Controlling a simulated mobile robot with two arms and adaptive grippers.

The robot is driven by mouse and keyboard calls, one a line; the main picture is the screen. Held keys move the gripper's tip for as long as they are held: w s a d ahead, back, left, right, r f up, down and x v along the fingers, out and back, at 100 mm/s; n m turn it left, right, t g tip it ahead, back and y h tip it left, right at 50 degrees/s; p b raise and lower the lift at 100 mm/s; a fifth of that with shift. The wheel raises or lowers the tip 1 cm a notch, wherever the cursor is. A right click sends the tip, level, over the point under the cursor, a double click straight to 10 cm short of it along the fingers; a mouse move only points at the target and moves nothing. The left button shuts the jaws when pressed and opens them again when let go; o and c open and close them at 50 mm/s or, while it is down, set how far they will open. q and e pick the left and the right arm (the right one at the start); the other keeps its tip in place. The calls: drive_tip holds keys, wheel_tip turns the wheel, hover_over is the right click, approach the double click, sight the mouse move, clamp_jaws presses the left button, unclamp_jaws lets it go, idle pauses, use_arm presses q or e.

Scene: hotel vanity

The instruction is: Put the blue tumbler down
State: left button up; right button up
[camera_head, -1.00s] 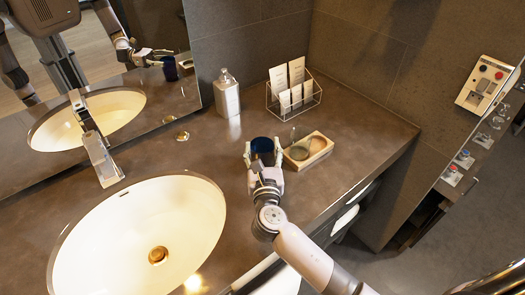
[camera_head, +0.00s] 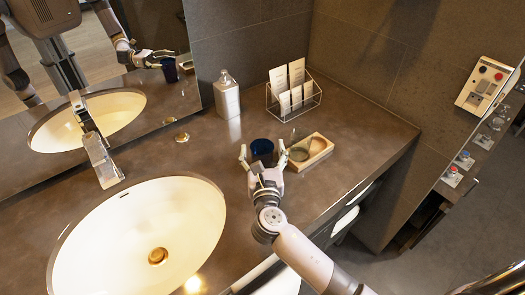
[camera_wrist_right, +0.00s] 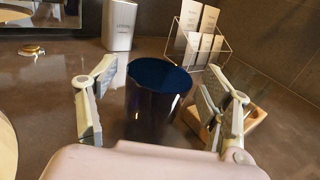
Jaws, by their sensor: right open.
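The dark blue tumbler (camera_head: 262,148) stands upright on the brown vanity counter (camera_head: 215,165), just left of the wooden tray. My right gripper (camera_head: 263,158) is open around it, with a finger on each side. In the right wrist view the tumbler (camera_wrist_right: 157,100) stands between the open fingers (camera_wrist_right: 150,110), with a gap on both sides; its lower part is hidden behind the gripper body. My left gripper is not seen directly.
A wooden tray (camera_head: 325,143) with round items sits close to the right finger. A wire card holder (camera_head: 316,104) and a soap dispenser (camera_head: 227,98) stand behind. The sink (camera_head: 195,232) and faucet (camera_head: 98,155) are to the left. The mirror shows my reflection.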

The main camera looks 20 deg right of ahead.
drive_tip(key=b+v, duration=0.2)
drive_tip(key=v, duration=0.9)
drive_tip(key=shift+s, duration=0.1)
drive_tip(key=shift+s+a, duration=0.1)
drive_tip(key=shift+s, duration=0.3)
